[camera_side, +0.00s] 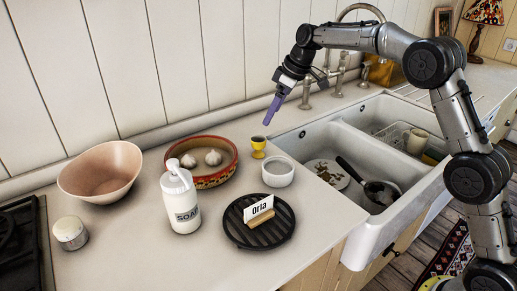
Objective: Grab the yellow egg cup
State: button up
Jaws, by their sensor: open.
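The yellow egg cup (258,151) stands upright on the white counter, between the red patterned bowl and the small white ramekin. Its inside looks dark at the top. My gripper (268,121) has purple fingers and points down and to the left, above and slightly right of the egg cup in the picture. It is open, and nothing shows between the fingers. It appears apart from the egg cup; the exact height gap cannot be told.
Close by are the red bowl (232,171) holding garlic-like bulbs, the white ramekin (278,174), the soap bottle (181,205) and a black trivet (240,239) with a name card. A pink bowl (85,175) stands left. The double sink (335,205) is right, with the tap (338,75) behind.

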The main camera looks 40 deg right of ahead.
aim_at(258, 147)
jog(key=x, duration=1.3)
jog(key=shift+s+d+f, duration=0.1)
jog(key=shift+s+d, duration=0.05)
jog(key=shift+s, duration=0.05)
jog(key=c, duration=1.5)
